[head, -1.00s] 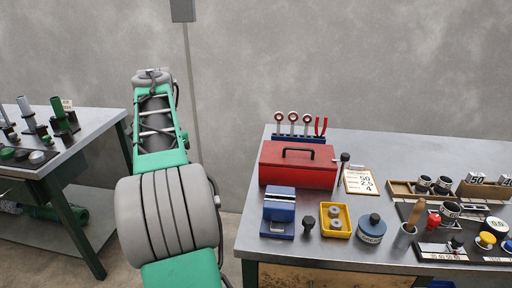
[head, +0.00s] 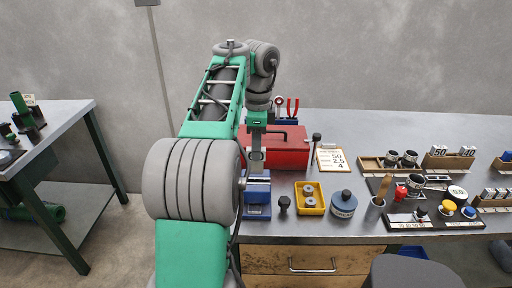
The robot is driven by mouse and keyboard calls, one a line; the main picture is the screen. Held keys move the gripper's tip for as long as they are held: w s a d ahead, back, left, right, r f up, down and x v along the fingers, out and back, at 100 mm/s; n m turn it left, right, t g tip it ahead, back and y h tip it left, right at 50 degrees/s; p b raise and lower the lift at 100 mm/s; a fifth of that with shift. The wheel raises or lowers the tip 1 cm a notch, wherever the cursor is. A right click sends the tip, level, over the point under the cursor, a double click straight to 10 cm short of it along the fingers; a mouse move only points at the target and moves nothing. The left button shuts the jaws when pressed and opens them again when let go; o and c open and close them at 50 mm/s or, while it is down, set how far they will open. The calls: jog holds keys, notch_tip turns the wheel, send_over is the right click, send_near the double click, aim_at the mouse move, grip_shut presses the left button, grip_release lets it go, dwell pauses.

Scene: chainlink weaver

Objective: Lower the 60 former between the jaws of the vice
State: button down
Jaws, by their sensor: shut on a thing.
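The small blue vice (head: 257,211) stands at the front left of the right-hand bench, its upper part partly behind my arm. My gripper (head: 257,158) points down directly over the vice, in front of the red toolbox. It is shut on a slim grey piece, taken to be the 60 former (head: 257,167), whose number I cannot read. The piece's lower end is close above or at the vice jaws. I cannot tell whether it is between them or touching them.
The red toolbox (head: 287,151) stands close behind the vice. A black knob (head: 284,203), a yellow tray (head: 310,197) and a round blue-grey tin (head: 344,203) are to its right. A card (head: 331,159) lies further back. My arm covers the bench's left edge.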

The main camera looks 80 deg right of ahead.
aim_at(256, 169)
notch_tip(256, 169, down, 8)
jog(key=b, duration=0.7)
jog(key=shift+r, duration=0.1)
jog(key=c, duration=1.2)
grip_release()
notch_tip(256, 169, up, 8)
jog(key=p, duration=0.7)
